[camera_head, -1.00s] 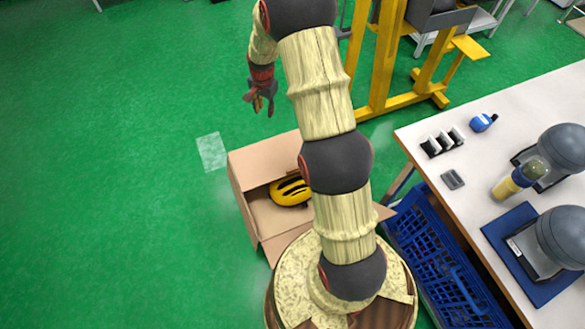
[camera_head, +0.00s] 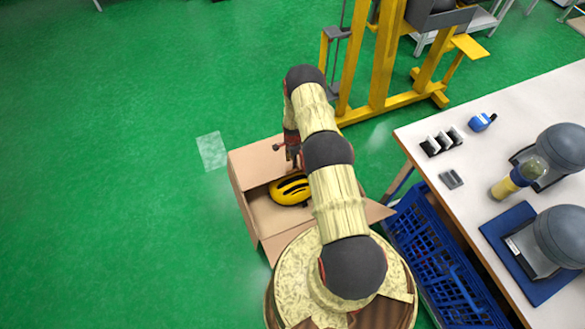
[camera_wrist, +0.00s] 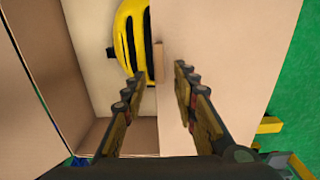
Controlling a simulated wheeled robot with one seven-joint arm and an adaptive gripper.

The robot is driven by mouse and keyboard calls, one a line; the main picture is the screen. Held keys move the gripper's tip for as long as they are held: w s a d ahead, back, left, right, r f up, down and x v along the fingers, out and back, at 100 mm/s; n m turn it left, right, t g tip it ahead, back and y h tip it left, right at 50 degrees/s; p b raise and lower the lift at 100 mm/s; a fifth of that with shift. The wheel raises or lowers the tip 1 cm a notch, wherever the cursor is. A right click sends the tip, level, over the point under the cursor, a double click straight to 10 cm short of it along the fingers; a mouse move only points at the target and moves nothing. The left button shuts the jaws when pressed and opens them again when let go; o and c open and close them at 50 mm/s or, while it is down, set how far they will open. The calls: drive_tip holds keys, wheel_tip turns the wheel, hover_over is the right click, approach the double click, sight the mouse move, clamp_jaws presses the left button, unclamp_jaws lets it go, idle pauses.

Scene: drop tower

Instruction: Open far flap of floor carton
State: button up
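The floor carton (camera_head: 242,203) is a tan cardboard box, partly open. Its far flap (camera_head: 256,161) lies closed over the far part; in the wrist view the flap (camera_wrist: 230,55) is the broad tan panel on the right. A small tab (camera_wrist: 158,62) shows on its edge. My gripper (camera_wrist: 158,75) is open, with the flap's free edge between its fingertips: one finger over the opening, the other over the panel. I cannot tell whether either touches. In the head view my arm partly hides the gripper. A yellow-and-black helmet (camera_head: 289,190) lies inside the carton.
Right of the carton stand a blue crate (camera_head: 432,255) and a white table (camera_head: 480,170) with helmets and small items. A yellow frame (camera_head: 385,70) stands behind.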

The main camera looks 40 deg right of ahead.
wheel_tip(320, 180, down, 7)
drive_tip(key=shift+r+b, duration=0.2)
drive_tip(key=shift+b, duration=0.75)
drive_tip(key=shift+c, duration=0.9)
clamp_jaws()
